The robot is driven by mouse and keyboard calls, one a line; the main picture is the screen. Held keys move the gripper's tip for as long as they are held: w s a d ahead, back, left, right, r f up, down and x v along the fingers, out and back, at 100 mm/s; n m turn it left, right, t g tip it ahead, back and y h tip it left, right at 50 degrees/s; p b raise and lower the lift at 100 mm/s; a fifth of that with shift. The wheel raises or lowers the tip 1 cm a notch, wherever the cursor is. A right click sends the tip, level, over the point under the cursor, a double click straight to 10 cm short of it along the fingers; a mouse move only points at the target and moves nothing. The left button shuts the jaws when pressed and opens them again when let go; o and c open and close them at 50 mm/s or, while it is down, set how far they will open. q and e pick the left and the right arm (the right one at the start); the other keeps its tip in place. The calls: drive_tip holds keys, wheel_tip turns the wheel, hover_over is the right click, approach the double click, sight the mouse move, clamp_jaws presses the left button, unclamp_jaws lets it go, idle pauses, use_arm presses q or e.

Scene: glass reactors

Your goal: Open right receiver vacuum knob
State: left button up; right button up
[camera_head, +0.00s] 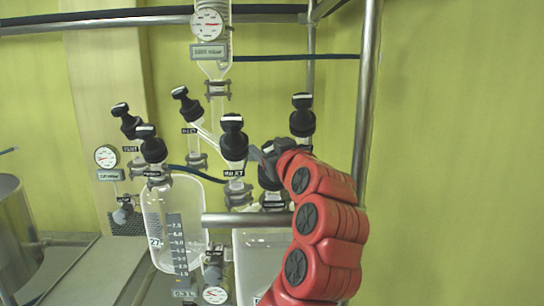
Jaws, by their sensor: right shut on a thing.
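The right receiver (258,262) is a clear glass vessel at the lower middle, partly hidden by my red right arm. A black knob (268,181) stands above it, over a small dark label (273,199) too small to read. My right gripper (268,158) comes in from the lower right and is shut on this knob. The gripper's fingers and wrist hide the upper part of the knob, so its turn position cannot be told. My left gripper is not in view.
The left receiver (172,215) is at the left. A metal rail (240,219) crosses in front, and an upright metal pole (366,90) rises behind my arm. The far right is free.

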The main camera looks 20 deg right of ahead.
drive_tip(key=shift+d+n+y+p, duration=0.1)
drive_tip(key=shift+n+y+p, duration=0.2)
drive_tip(key=shift+n+y, duration=0.3)
drive_tip(key=n+g+y+p, duration=0.1)
drive_tip(key=n+y+p, duration=0.1)
drive_tip(key=a+n+g+y+p, duration=0.1)
drive_tip(key=n+g+y+p, duration=0.1)
drive_tip(key=n+p, duration=0.1)
drive_tip(key=n+g+y+p, duration=0.2)
drive_tip(key=p, duration=0.1)
drive_tip(key=shift+s+a+n+y, duration=0.3)
drive_tip(key=shift+n, duration=0.1)
drive_tip(key=shift+s+a+f+n+g+y+p, duration=0.15)
drive_tip(key=shift+f+n+g+y+p, duration=0.15)
drive_tip(key=shift+n+g+y+p, duration=0.45)
drive_tip(key=shift+h+p, duration=0.25)
drive_tip(key=shift+p, duration=0.1)
drive_tip(key=o, duration=1.4)
